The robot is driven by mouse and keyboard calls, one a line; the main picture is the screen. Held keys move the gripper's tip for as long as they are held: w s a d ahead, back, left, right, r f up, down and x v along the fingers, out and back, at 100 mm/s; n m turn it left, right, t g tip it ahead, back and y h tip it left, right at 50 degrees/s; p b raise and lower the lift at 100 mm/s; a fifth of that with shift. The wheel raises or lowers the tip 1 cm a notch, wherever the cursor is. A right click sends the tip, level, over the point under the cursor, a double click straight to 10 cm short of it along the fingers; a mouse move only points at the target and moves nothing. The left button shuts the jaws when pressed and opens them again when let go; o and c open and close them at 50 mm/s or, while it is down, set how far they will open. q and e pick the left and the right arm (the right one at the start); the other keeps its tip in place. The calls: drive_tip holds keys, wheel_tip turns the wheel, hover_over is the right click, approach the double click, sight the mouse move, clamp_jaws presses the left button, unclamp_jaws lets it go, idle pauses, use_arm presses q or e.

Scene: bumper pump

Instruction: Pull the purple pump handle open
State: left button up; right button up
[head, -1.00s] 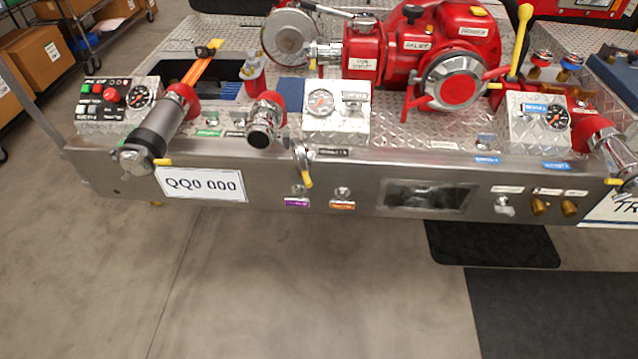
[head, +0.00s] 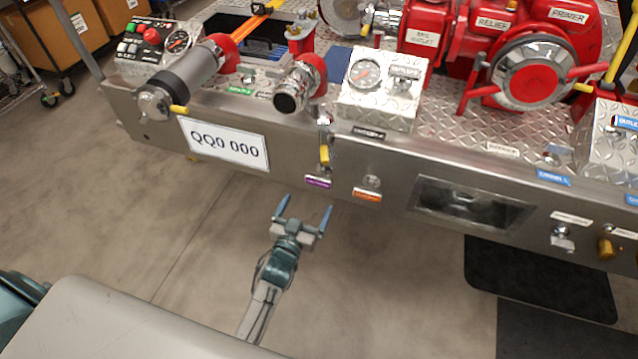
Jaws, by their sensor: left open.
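The purple label (head: 318,182) is on the steel bumper's front face, left of the orange label (head: 367,195). A small chrome knob sits just above the purple label, partly hidden by a yellow-tipped lever (head: 324,155) that hangs down in front of it. My left gripper (head: 305,206) is open and empty, its two blue-green fingers spread and pointing toward the bumper. It appears just below the purple label in the picture, apart from the knob. My right gripper is not in view.
The steel bumper (head: 385,150) crosses the view, with a plate reading QQ0 000 (head: 224,144) at left and a recessed opening (head: 470,205) at right. A capped cylinder (head: 185,80) and red pump (head: 530,70) stand on top. The floor in front is clear, with dark mats at right.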

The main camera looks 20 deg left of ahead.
sight(318, 183)
use_arm(q)
drive_tip(key=w+b, duration=0.1)
drive_tip(key=w, duration=0.8)
drive_tip(key=shift+w+d, duration=0.15)
drive_tip(key=shift+w, duration=0.1)
drive_tip(key=shift+w+b, duration=0.3)
drive_tip(key=shift+w, duration=0.2)
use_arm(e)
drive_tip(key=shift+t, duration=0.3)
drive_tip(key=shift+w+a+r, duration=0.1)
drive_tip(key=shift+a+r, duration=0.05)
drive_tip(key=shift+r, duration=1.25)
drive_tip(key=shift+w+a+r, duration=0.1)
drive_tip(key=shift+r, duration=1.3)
